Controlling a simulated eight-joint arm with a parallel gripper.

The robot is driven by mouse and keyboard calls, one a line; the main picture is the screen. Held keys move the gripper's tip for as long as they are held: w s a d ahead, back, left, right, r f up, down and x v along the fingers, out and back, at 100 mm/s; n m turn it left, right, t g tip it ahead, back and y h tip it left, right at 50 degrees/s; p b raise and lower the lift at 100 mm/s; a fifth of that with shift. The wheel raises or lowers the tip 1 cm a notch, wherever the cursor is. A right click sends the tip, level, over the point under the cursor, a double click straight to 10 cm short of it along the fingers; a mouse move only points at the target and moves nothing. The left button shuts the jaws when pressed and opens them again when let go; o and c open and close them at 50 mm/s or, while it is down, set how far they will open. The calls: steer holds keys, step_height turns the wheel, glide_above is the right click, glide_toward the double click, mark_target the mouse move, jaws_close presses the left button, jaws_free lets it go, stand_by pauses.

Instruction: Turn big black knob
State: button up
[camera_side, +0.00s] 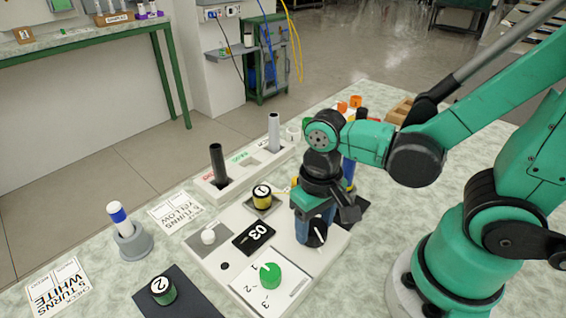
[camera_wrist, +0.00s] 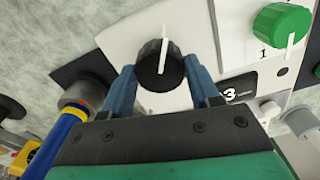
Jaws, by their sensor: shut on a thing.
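The big black knob (camera_wrist: 155,62) with a white pointer line sits on a white panel in the wrist view. Its pointer runs nearly straight up the picture there. My gripper (camera_wrist: 160,85) has its two blue fingers on either side of the knob, shut on it. In the side view the knob (camera_side: 314,235) shows partly behind the blue fingers of my gripper (camera_side: 312,228), which points down at the panel (camera_side: 222,268). A green knob (camera_side: 267,275) with a white pointer and numbers around it is on the same panel, and also shows in the wrist view (camera_wrist: 282,27).
A black 03 display (camera_side: 254,236), a small white knob (camera_side: 208,237) and a yellow-banded piece (camera_side: 262,196) are close by. A rack (camera_side: 238,168) with a dark and a white rod stands behind. A blue-and-yellow rod (camera_wrist: 58,140) stands close beside my gripper.

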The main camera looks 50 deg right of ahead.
mark_target(315, 227)
steer(key=shift+n, duration=0.3)
steer(key=n, duration=0.5)
steer(key=shift+n, duration=0.3)
steer(key=n, duration=0.5)
steer(key=shift+n, duration=0.7)
steer(key=o, duration=1.3)
steer(key=shift+r, duration=2.8)
